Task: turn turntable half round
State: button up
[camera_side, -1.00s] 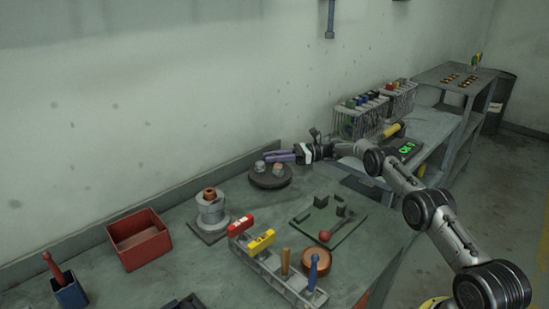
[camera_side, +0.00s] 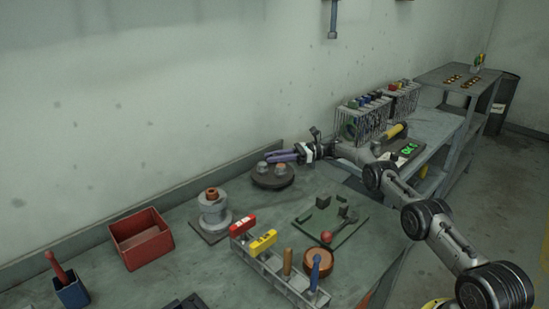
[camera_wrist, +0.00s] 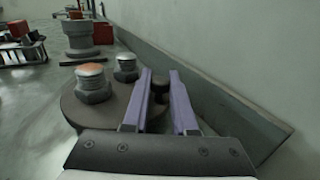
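The turntable (camera_side: 272,180) is a dark round plate on the bench near the wall; it also shows in the wrist view (camera_wrist: 82,112). Two bolt-like pieces with hexagonal bases stand on it, one with an orange-brown top (camera_wrist: 92,84) and one with a grey top (camera_wrist: 126,67). A dark round knob (camera_wrist: 160,87) shows between my two purple fingers at the turntable's right side in the wrist view. My gripper (camera_wrist: 161,74) is open, with a visible gap on each side of the knob. In the side view my gripper (camera_side: 270,157) is at the turntable's far edge.
The wall and a raised bench edge (camera_wrist: 220,105) run close on the right in the wrist view. A grey spool-like fixture (camera_side: 213,212), a red bin (camera_side: 140,240), a green board (camera_side: 330,222) and a tool rack (camera_side: 275,272) stand on the bench.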

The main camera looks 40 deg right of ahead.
jog(key=o, duration=0.4)
jog(key=shift+o, duration=0.2)
jog(key=shift+d, duration=0.1)
jog(key=v, duration=0.4)
jog(key=shift+s+d, duration=0.15)
jog(key=shift+d, duration=0.05)
jog(key=shift+s+d+r, duration=0.1)
jog(key=shift+d+r, duration=0.1)
notch_tip(320, 180, up, 7)
jog(key=shift+f, duration=0.15)
